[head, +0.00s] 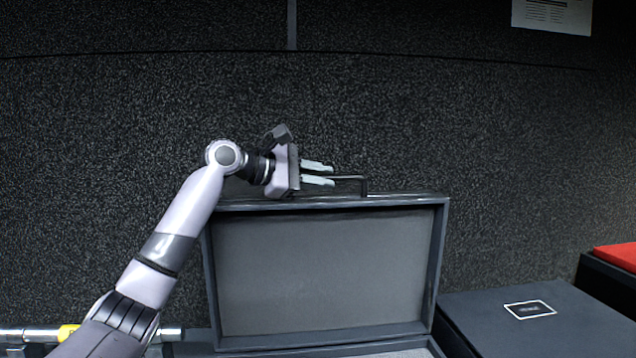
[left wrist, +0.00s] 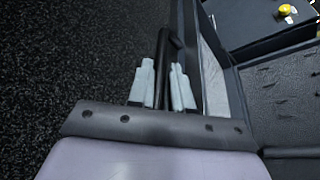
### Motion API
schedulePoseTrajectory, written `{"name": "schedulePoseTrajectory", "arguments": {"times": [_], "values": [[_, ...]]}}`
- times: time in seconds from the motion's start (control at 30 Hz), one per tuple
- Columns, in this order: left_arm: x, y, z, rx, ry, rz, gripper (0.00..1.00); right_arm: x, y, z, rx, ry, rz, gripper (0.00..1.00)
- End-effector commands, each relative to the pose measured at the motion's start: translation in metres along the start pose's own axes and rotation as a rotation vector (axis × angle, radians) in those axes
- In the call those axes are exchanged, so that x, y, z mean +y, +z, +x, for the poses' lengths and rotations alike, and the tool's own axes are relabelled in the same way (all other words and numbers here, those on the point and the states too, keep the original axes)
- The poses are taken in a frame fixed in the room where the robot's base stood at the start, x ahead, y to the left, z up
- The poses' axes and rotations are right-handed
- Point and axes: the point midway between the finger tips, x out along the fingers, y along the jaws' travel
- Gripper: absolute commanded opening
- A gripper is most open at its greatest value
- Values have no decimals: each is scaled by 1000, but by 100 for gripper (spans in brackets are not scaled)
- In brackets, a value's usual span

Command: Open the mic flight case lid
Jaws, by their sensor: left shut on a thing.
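The mic flight case lid (head: 322,274) stands raised, about upright, with its grey lined inner face toward me in the head view. A dark bar handle (head: 350,178) sticks up from the lid's top edge. My left gripper (head: 318,174) is at that edge, its pale fingers shut on the handle. In the left wrist view the handle (left wrist: 168,52) runs between the two fingers (left wrist: 162,85), beside the lid's edge. Only a strip of the case body (head: 385,353) shows at the bottom of the head view. My right gripper is not in view.
A dark closed case (head: 540,322) with a white label stands right of the lid. A red item (head: 620,256) lies on another dark box at the far right. A speckled dark wall is close behind the lid. A metal-and-yellow rod-like item (head: 40,334) lies at lower left.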

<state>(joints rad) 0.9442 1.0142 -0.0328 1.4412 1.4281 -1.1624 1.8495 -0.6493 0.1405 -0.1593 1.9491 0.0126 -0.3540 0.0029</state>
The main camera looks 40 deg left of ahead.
Motion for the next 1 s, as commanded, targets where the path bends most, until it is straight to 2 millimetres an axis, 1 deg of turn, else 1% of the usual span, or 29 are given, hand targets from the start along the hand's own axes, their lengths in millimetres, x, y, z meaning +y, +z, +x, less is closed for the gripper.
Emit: {"name": "schedulePoseTrajectory", "arguments": {"times": [0.03,0.33,0.37,0.4,0.77,0.87,1.0], "values": [[-3,-1,1,3,-5,2,0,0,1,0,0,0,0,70],[-3,-1,1,4,-5,4,0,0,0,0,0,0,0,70],[-3,-1,1,4,-5,4,29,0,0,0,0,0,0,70],[-3,-1,1,4,-5,4,40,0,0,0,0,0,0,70],[-2,-1,-2,2,-2,5,40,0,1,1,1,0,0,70],[-2,-2,-13,4,0,5,40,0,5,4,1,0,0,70],[-3,-3,-37,6,0,6,40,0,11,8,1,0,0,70]]}}
